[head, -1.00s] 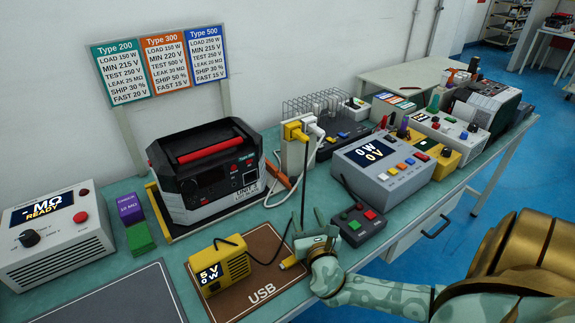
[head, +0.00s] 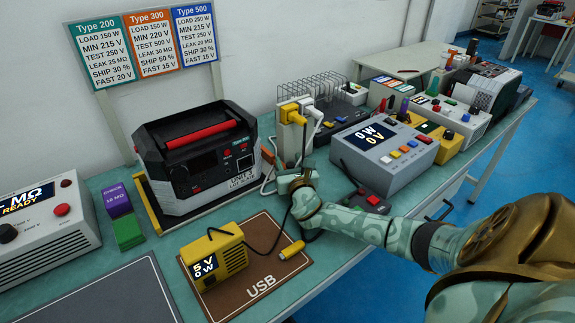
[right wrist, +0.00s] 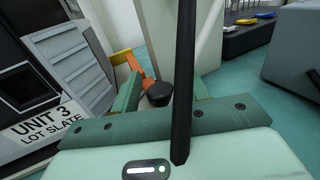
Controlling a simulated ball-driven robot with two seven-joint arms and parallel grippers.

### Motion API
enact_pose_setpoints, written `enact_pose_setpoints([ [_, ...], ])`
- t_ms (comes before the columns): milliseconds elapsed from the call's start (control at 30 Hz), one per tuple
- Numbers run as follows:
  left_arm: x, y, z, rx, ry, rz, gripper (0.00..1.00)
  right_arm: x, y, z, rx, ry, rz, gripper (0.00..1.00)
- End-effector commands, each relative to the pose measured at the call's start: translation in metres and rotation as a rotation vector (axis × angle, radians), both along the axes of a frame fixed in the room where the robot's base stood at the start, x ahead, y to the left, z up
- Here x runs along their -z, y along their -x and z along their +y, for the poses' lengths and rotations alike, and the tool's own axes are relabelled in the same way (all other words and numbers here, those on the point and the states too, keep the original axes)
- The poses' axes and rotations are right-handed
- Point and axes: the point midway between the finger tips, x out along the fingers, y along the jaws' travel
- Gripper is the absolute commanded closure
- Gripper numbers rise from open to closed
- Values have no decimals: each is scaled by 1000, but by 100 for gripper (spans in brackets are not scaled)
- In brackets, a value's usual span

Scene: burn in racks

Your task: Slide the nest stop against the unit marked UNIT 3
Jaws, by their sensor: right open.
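The unit marked UNIT 3 (head: 203,165) is a black and grey box with a red handle, standing in its nest. It also shows at the left of the right wrist view (right wrist: 45,85). An orange piece (head: 268,156), which looks like the nest stop, is beside the unit's right end. In the right wrist view the orange piece (right wrist: 137,66) lies just behind a black knob (right wrist: 159,94). My right gripper (right wrist: 162,95) is open, its fingers on either side of the knob; whether they touch it is unclear. My right gripper (head: 287,175) partly hides this spot in the head view.
A white socket post (head: 291,135) with yellow and white plugs stands close behind my right gripper. A black cable crosses in front of the right wrist camera. A yellow USB load (head: 228,255) sits on a brown mat (head: 262,225) in front. A grey meter (head: 385,150) stands to the right.

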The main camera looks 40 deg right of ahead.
Motion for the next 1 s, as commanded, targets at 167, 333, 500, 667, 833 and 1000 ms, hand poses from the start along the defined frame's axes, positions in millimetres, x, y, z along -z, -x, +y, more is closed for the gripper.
enact_pose_setpoints([
  [167,2,-2,0,-1,1,-3,100,0,-4,-3,0,0,0,55],
  [333,1,-2,0,-1,0,-3,100,-1,-4,-3,0,0,0,55],
  [500,1,-2,0,-1,0,-3,100,-1,-4,-3,0,1,0,100],
  [667,0,-2,0,-1,0,-4,100,-1,-4,0,0,0,0,100],
  [833,-7,-5,-1,-1,1,-10,100,-3,-7,23,-1,-2,-1,100],
  [1000,-9,-6,-1,-1,1,-12,100,-1,-8,37,-1,0,1,100],
])
